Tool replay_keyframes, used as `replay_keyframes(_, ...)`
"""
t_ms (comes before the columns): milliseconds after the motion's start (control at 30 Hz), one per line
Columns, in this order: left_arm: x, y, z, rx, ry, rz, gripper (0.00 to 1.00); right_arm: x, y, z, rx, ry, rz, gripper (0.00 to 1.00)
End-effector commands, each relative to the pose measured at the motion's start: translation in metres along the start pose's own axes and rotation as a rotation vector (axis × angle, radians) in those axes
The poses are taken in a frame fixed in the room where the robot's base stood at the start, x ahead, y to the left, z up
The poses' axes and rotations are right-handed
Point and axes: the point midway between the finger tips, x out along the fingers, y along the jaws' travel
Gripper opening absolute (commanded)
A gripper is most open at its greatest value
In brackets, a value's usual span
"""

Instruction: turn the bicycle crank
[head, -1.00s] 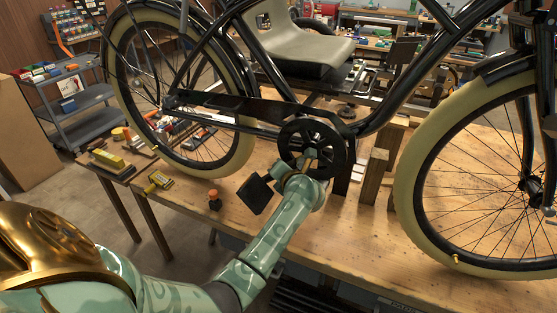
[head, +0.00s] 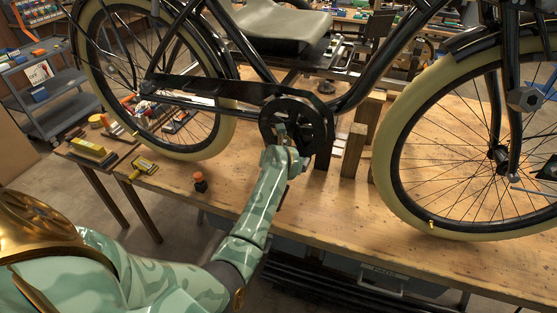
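The black bicycle frame (head: 352,101) stands on the wooden workbench, with its round black chainring (head: 318,128) facing me. My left gripper (head: 281,132) reaches up from the lower left to the front of the chainring, at the crank. My gripper's wrist and forearm cover most of the crank arm. The fingers are small and dark against the chainring, so I cannot tell whether they are closed on the crank. The near pedal is mostly or wholly hidden behind my forearm. My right gripper is out of view.
The rear wheel (head: 91,75) is left of the crank and the front wheel (head: 386,165) right. Wooden blocks (head: 353,150) stand behind the crank. A grey cart (head: 50,118) stands at left.

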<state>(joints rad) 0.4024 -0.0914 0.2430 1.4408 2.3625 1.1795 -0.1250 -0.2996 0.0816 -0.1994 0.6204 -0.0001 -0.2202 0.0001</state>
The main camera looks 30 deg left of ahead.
Motion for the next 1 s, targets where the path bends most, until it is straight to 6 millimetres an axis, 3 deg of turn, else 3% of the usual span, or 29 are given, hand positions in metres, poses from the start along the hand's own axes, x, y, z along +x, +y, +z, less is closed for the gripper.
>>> replay_keyframes(467,-0.0003,-0.0026,-0.0009,-0.012,0.005,-0.014,0.00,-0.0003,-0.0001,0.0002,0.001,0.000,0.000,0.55)
replay_keyframes(500,-0.0003,-0.0026,-0.0009,-0.012,0.005,-0.013,0.30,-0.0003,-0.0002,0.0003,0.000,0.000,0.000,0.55)
replay_keyframes(567,-0.0002,-0.0025,-0.0008,-0.012,0.005,-0.013,0.46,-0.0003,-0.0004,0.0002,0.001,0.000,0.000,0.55)
replay_keyframes(1000,-0.0003,-0.0035,-0.0007,-0.010,0.004,-0.014,0.46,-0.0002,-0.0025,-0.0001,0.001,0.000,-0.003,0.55)
